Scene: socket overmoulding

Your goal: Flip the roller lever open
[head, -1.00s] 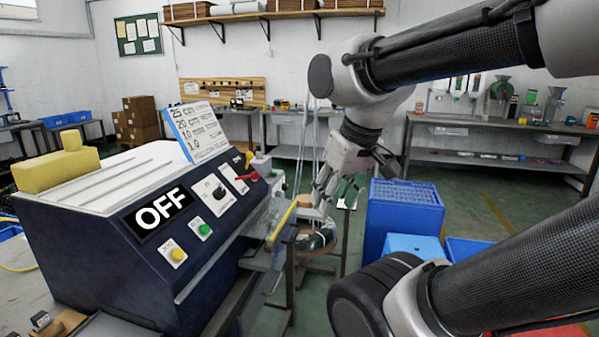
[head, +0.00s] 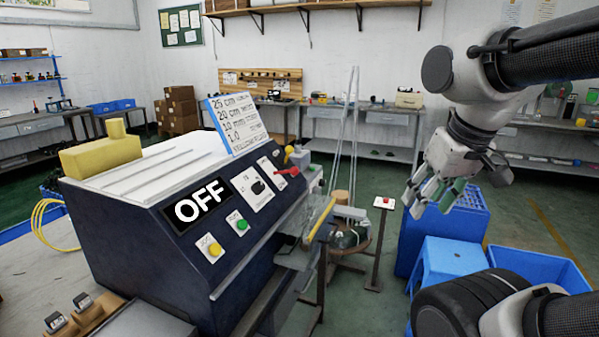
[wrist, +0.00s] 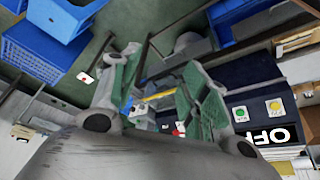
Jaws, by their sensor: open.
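The dark blue machine (head: 130,235) with an OFF sign (head: 201,205) stands left of centre in the head view. A yellow bar-like lever (head: 321,218) slants along its right end; it also shows in the wrist view (wrist: 160,96) between my fingers. A red-handled lever (head: 288,171) sits on the panel. I cannot tell for sure which is the roller lever; the yellow one lies by the machine's output end. My gripper (head: 428,198) is open and empty, in the air to the right of the machine, apart from both levers. Its fingers (wrist: 160,70) are spread in the wrist view.
A post with a red button (head: 384,202) stands between the machine and my gripper. A round stand (head: 350,245) is beside the machine's end. Blue crates (head: 445,225) and a blue stool (head: 450,255) stand below my gripper. Open floor lies behind.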

